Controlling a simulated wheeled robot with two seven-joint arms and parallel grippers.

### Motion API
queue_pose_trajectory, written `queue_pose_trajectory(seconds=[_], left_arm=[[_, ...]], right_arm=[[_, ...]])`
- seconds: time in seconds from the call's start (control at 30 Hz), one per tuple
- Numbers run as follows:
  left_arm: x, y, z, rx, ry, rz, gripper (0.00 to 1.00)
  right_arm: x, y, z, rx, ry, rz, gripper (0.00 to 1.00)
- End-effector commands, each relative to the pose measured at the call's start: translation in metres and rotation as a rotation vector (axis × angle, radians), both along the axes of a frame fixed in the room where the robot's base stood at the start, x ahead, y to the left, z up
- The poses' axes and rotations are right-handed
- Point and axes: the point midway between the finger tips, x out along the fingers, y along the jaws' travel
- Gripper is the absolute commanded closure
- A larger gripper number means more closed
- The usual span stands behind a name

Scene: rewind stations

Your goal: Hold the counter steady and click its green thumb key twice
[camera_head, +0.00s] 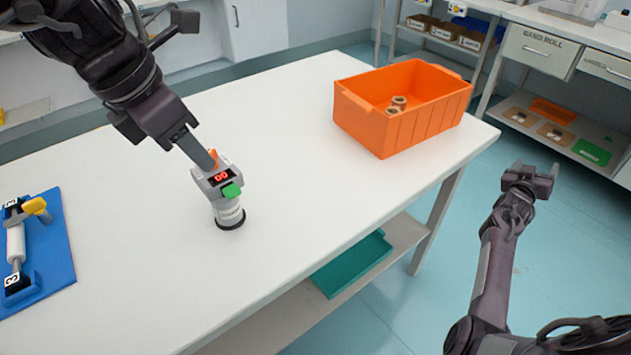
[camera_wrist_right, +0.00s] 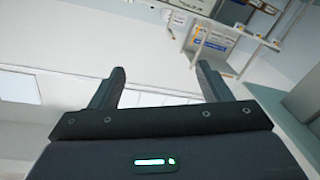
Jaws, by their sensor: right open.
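The counter (camera_head: 216,180) is a small grey device with a red display reading 00, a green thumb key (camera_head: 232,190) on its near side and an orange part at its top. It sits on a pale ribbed stem with a dark round foot, upright on the white table. My left gripper (camera_head: 205,157) reaches down from the upper left, its visible finger at the counter's upper left side. The other finger is hidden, so its grip on the counter cannot be told. My right gripper (camera_head: 530,178) is open and empty, off the table's right side; its spread fingers show in the right wrist view (camera_wrist_right: 160,88).
An orange bin (camera_head: 400,134) with a few ring-shaped parts stands at the table's back right. A blue board (camera_head: 54,255) with a yellow-handled fixture lies at the left. A teal tray (camera_head: 350,262) is on the lower shelf. The table's (camera_head: 310,170) middle and front are clear.

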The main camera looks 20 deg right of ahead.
Motion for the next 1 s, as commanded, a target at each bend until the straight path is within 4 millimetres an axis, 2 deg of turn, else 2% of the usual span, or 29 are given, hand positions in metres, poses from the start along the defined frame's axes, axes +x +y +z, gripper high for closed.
queue_pose_trajectory(seconds=[0.13,0.37,0.53,0.67,0.77,0.9,1.0], left_arm=[[0.000,0.000,0.000,0.000,0.000,0.000,0.64],[0.000,0.000,0.000,0.000,0.000,0.000,0.64],[0.000,0.000,0.000,0.000,0.000,0.000,0.64],[0.000,0.000,0.000,0.000,0.000,0.000,0.64],[0.000,0.000,0.000,0.000,0.000,0.000,0.64],[0.000,0.000,0.000,0.000,0.000,0.000,0.64],[0.000,0.000,0.000,0.000,0.000,0.000,0.64]], right_arm=[[-0.029,-0.029,0.024,-0.045,-0.065,-0.116,0.29],[0.013,-0.008,0.092,-0.225,0.074,-0.016,0.29],[0.049,0.021,0.149,-0.398,0.189,0.055,0.29],[0.083,0.063,0.199,-0.580,0.302,0.122,0.29],[0.109,0.107,0.233,-0.735,0.393,0.172,0.29],[0.139,0.176,0.268,-0.959,0.510,0.231,0.29],[0.156,0.232,0.284,-1.124,0.587,0.269,0.29]])
